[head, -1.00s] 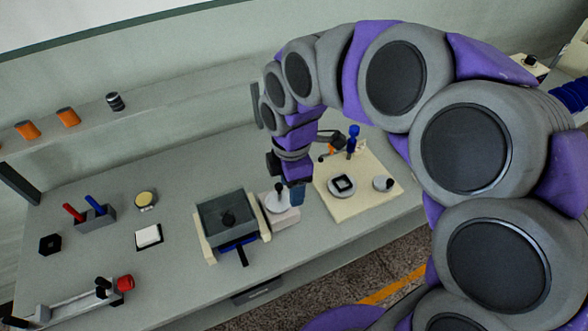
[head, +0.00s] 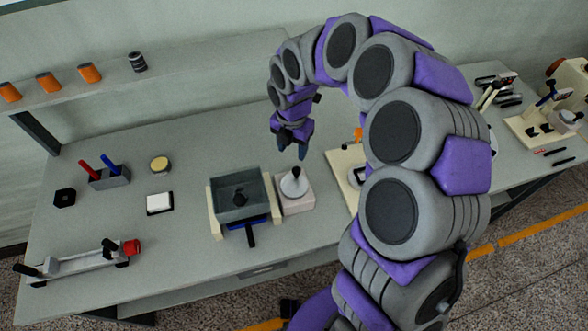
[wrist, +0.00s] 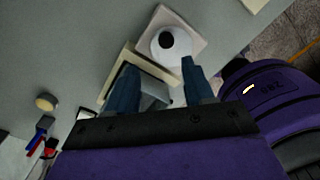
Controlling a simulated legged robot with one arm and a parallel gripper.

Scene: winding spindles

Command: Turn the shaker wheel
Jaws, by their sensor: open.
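A white round wheel with a black knob (head: 293,184) sits on a pale box to the right of a grey open tray (head: 241,203) in a cream frame; I take it for the shaker wheel. It also shows in the wrist view (wrist: 176,46), beyond my fingertips. My gripper (head: 292,148) is open and points down, above and slightly behind the wheel in the head view, not touching it. Its two blue-grey fingers (wrist: 158,72) stand apart with nothing gripped. They partly cover the tray in the wrist view.
A grey holder with red and blue handles (head: 108,178), a yellow-topped round tin (head: 160,164) and a white pad (head: 159,203) stand left of the tray. A cream board (head: 343,164) lies to the right, partly hidden by my arm. Orange cups (head: 48,82) stand on the shelf.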

